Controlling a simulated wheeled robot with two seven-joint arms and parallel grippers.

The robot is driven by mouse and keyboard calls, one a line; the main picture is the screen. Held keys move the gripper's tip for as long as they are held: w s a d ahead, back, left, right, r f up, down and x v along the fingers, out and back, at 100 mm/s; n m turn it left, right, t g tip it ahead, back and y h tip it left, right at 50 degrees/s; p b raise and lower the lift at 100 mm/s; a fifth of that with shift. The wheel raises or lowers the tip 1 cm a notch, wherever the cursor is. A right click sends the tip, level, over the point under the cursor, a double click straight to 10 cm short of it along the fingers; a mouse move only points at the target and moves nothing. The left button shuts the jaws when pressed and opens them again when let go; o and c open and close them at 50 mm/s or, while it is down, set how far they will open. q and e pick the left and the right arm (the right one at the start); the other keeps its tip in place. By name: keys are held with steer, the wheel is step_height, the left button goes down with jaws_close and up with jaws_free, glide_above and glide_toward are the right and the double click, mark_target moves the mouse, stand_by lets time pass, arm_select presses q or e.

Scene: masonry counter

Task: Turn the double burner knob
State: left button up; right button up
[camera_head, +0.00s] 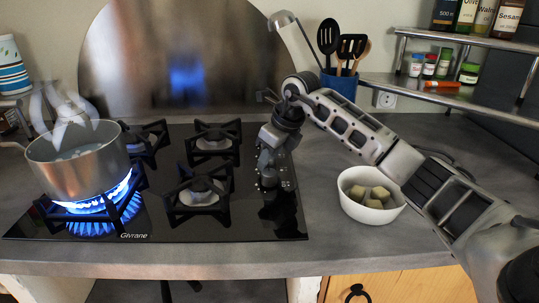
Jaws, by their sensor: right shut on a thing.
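The black glass cooktop (160,222) has a column of burner knobs (288,185) near its right edge. My right gripper (268,180) points down over these knobs and is shut on one of them. The jaws and wrist hide most of the held knob, so its angle cannot be read. A blue flame (92,210) burns at the front left burner, under a steaming steel pot (75,165). The other burners in view show no flame. My left gripper is not in view.
A white bowl (370,212) with pale chunks stands right of the cooktop, below my right forearm. A blue utensil holder (341,84) stands behind the arm. Shelves (450,40) with bottles and spice jars are at the upper right.

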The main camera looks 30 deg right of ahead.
steer(key=n+y, duration=0.1)
steer(key=n, duration=0.1)
steer(key=shift+d+r+n+p, duration=0.1)
steer(key=shift+n+p, duration=0.25)
steer(key=shift+n, duration=0.05)
steer(key=shift+w+n+g+y, duration=0.1)
steer(key=shift+n+g+y, duration=0.2)
steer(key=shift+n, duration=0.5)
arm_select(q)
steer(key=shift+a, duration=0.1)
arm_select(e)
steer(key=shift+n, duration=0.3)
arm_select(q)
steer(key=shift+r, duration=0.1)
arm_select(e)
steer(key=o, duration=1)
